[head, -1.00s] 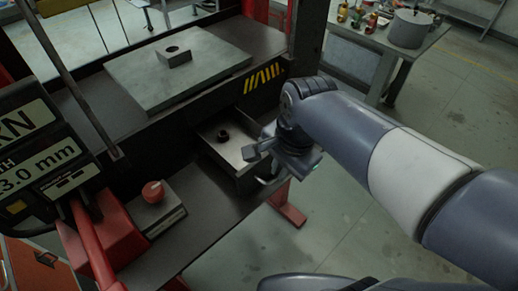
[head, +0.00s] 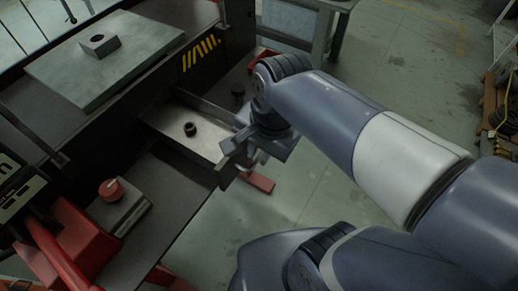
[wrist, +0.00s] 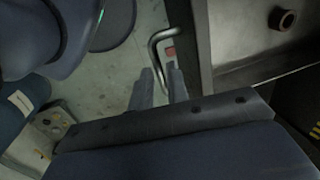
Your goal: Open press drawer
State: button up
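The press drawer (head: 172,122) is a grey metal tray under the press bed. It stands pulled out, with its inside visible and a dark ring-shaped part (head: 190,129) in it. The drawer also shows at the upper right of the wrist view (wrist: 232,45). Its curved metal handle (wrist: 152,46) runs down between the two fingers of my gripper (wrist: 161,72), which appear closed around the bar. In the head view my gripper (head: 236,158) is at the drawer's front; its fingertips and the handle are partly hidden there.
The press bed carries a grey plate (head: 105,65) with a small block (head: 100,40). A box with a red knob (head: 112,190) sits on the lower shelf at left. Open floor (head: 310,205) lies in front of the drawer. A shelf with items (head: 500,110) stands far right.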

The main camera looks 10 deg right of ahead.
jog(key=shift+o, duration=1.4)
notch_tip(320, 180, up, 11)
jog(key=s+d, duration=0.1)
jog(key=shift+d+f, duration=0.2)
jog(key=shift+d, duration=0.05)
jog(key=shift+s+f, duration=0.1)
jog(key=f, duration=0.3)
jog(key=a+f, duration=0.1)
jog(key=f, duration=0.3)
jog(key=w+f, duration=0.1)
jog(key=f, duration=0.2)
jog(key=shift+w+a+f, duration=0.1)
jog(key=shift+a+f, duration=0.15)
jog(key=shift+f, duration=0.1)
jog(key=shift+w+a+r, duration=0.1)
jog(key=shift+w+a, duration=0.15)
jog(key=shift+a, duration=0.05)
